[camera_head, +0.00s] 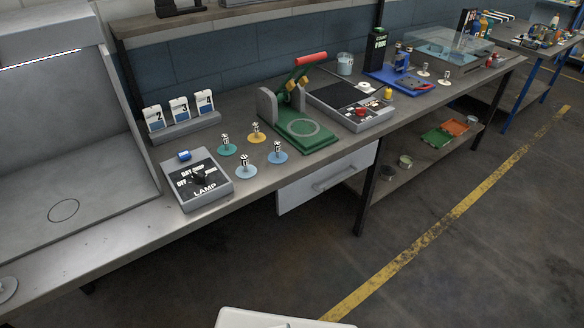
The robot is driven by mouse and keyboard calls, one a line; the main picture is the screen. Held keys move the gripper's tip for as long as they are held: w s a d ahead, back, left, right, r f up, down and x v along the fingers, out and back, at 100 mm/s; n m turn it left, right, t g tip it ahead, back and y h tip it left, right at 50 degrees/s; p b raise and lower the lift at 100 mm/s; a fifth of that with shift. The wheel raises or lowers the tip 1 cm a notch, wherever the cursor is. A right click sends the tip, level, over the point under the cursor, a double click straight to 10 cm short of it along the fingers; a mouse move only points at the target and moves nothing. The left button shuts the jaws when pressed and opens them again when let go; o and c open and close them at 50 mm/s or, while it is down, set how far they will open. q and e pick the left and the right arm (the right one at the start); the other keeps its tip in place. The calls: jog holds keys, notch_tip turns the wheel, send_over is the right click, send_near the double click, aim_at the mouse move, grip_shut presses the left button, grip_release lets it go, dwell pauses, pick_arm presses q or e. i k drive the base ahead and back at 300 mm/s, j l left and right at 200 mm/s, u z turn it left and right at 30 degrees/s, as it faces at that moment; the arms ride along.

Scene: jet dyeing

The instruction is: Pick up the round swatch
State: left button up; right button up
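Several small round discs with upright dark-and-white knobs stand on the grey workbench (105,232). A teal disc (230,151) and a yellow disc (262,139) are behind; two light blue discs, one left (240,173) and one right (284,157), are in front. A pale round disc (7,291) is cut off at the left edge. Two more pale discs with knobs, one left (423,74) and one right (444,83), stand farther right. I cannot tell which is the round swatch. Neither gripper is in view.
A LAMP switch box (211,197) is left of the discs, with numbered holders (181,109) behind. A green press with a red handle (300,126) is to their right, then a grey scale-like device (352,110). A drawer (325,180) hangs below. The floor ahead is clear.

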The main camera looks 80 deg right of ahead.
aim_at(246, 170)
jog(key=z, duration=2.45)
